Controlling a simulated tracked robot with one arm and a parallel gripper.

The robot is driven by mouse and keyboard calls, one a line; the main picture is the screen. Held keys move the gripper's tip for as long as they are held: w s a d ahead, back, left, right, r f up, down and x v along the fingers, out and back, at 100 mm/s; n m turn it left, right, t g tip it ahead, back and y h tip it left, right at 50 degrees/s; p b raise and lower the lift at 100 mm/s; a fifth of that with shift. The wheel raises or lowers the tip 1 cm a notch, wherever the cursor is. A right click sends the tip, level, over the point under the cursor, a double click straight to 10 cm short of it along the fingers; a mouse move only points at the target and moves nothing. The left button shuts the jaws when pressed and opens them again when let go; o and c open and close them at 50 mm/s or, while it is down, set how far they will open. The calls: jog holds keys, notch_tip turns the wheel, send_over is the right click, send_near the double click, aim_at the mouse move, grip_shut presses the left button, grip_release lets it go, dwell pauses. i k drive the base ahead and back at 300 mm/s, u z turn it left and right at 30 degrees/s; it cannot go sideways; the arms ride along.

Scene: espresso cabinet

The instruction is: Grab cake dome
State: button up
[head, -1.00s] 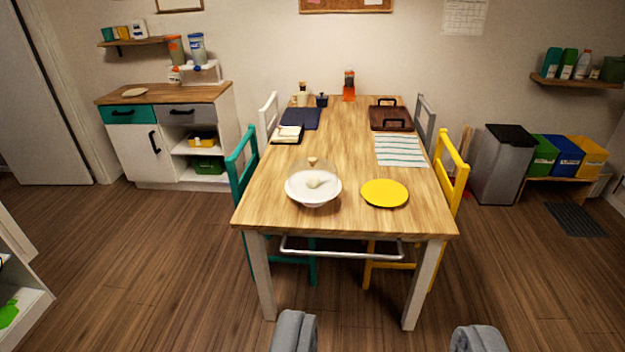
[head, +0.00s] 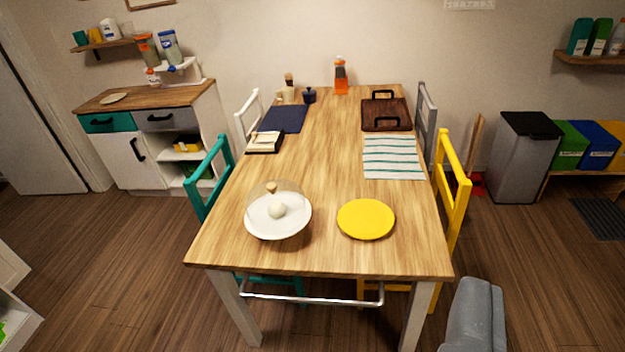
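The cake dome (head: 271,188) is clear, with a small wooden knob on top. It sits over a white cake stand (head: 265,231) near the front left of the wooden table. A pale round item (head: 277,210) lies under the dome. My gripper shows only as one grey finger (head: 475,318) at the bottom right, in front of the table and well short of the dome. The other finger is out of the picture. The fingers stood wide apart in the earlier frame, and nothing is seen held.
A yellow plate (head: 366,219) lies right of the cake stand.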

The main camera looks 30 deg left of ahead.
aim_at(275, 206)
jog(key=u, duration=0.35)
jog(key=i, duration=1.45)
jog(key=u, duration=0.85)
